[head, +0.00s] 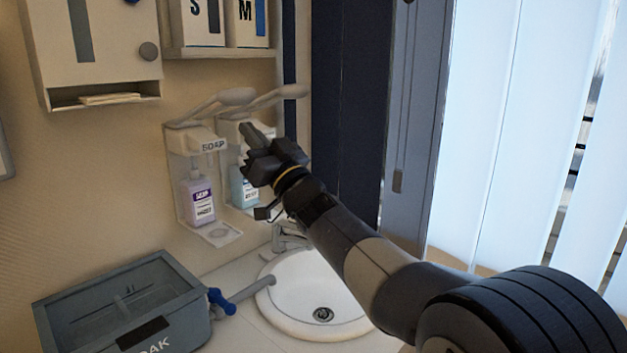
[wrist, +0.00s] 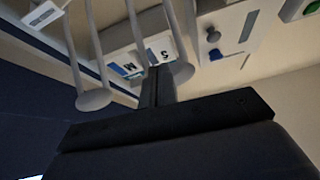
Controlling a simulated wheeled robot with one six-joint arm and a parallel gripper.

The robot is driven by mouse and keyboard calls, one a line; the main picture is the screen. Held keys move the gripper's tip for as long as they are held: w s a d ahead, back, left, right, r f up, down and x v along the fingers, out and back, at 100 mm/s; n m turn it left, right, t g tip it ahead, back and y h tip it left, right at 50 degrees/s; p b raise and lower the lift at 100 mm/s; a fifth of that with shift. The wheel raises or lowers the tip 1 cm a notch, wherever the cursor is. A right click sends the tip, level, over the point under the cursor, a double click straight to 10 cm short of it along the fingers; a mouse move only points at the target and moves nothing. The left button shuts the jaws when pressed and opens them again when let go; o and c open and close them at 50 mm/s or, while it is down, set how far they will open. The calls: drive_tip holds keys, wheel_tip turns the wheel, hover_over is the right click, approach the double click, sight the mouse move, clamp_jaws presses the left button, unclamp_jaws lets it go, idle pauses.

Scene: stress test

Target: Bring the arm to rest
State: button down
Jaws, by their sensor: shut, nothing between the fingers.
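My gripper (head: 250,134) is shut and empty, raised in front of the wall dispensers above the sink. It points up and to the left, in front of the right-hand dispenser, and hides part of it. Whether it touches that dispenser I cannot tell. In the wrist view my shut gripper (wrist: 154,75) shows as dark fingers pointing up from the palm. My arm reaches in from the lower right of the head view.
A soap dispenser (head: 197,142) with a long lever hangs beside the second one. Below are a white sink (head: 318,295), a faucet (head: 289,238) and a grey soak box (head: 125,303) with a blue tap. A towel dispenser (head: 95,50) is at upper left. Window blinds (head: 520,140) fill the right.

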sight(241, 92)
drive_tip(key=r+p, duration=0.5)
drive_tip(key=r, duration=0.1)
drive_tip(key=shift+w+r+p, duration=0.1)
drive_tip(key=shift+w+p, duration=0.15)
drive_tip(key=shift+p, duration=0.15)
drive_tip(key=shift+s+h, duration=0.1)
drive_tip(key=shift+h, duration=0.2)
